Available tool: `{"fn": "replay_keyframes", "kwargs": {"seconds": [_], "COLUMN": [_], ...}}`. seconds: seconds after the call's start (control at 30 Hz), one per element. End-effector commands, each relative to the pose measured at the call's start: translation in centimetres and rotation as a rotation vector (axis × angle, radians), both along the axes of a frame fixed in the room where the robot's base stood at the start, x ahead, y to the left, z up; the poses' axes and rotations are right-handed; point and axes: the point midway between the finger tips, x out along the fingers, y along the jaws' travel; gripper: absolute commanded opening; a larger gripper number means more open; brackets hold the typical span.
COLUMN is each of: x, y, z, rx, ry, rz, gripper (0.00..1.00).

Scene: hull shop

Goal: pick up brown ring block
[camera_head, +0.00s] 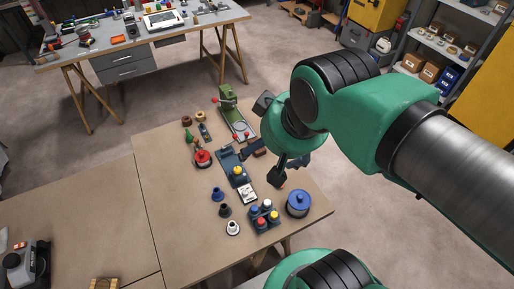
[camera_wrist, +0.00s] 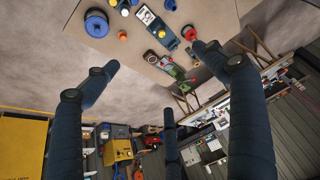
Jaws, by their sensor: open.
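A dark brown block (camera_head: 259,147) lies on the brown table, right of the green hand press, close to my gripper in the picture. It also seems to show as a brown piece (camera_wrist: 150,56) in the wrist view; its ring shape is too small to confirm. A small brown round piece (camera_head: 187,120) stands at the table's far left, next to a tan ring (camera_head: 201,116). I cannot tell which of these is the brown ring block. My gripper (camera_head: 282,145) is above the table's right side, its dark fingers spread and empty. In the wrist view its fingers (camera_wrist: 157,75) are wide apart.
The green press (camera_head: 232,112) stands at the table's back. A red round piece (camera_head: 202,158), a blue pot (camera_head: 298,204) and a tray of coloured knobs (camera_head: 263,217) crowd the table. The left of the table (camera_head: 165,215) is clear. A workbench (camera_head: 150,45) stands behind.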

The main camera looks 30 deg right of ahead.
Motion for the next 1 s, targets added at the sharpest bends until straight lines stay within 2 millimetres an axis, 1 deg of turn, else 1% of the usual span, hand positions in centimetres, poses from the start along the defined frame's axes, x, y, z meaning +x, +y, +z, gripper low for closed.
{"fn": "replay_keyframes", "kwargs": {"seconds": [0.17, 0.27, 0.37, 0.47, 0.67, 0.87, 1.0], "x": [0.5, 1.3, 2.8, 4.7, 9.5, 14.5, 18.0], "y": [-0.1, -0.2, -0.5, -0.9, -2.0, -3.5, -4.6], "z": [0.1, 0.1, 0.1, 0.1, -0.6, -2.2, -3.9], "rx": [-0.001, -0.004, -0.007, -0.01, -0.018, -0.024, -0.027], "ry": [0.005, 0.017, 0.034, 0.056, 0.107, 0.161, 0.197], "rz": [0.0, -0.001, -0.002, -0.004, -0.006, -0.007, -0.009], "gripper": [0.84, 0.84, 0.84, 0.84, 0.84, 0.84, 0.84]}}
